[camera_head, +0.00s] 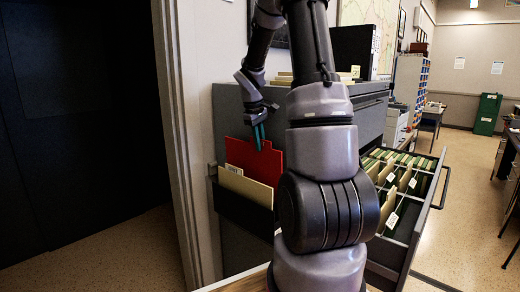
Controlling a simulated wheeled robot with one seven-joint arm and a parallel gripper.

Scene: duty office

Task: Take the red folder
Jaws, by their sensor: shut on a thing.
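The red folder (255,161) stands upright behind a tan folder (245,187) in a dark holder (243,208) on the end of the grey filing cabinet. My gripper (260,138) points down at the top edge of the red folder. Its teal fingertips are shut on that edge. The red folder rises above the tan one, and its lower part is hidden behind the tan folder and in the holder. My arm hides what lies just to the right of the folders.
An open cabinet drawer (407,265) with several hanging files juts out at right. A white door frame (182,150) and dark door stand at left. More folders and a black box (352,47) are on the cabinet top.

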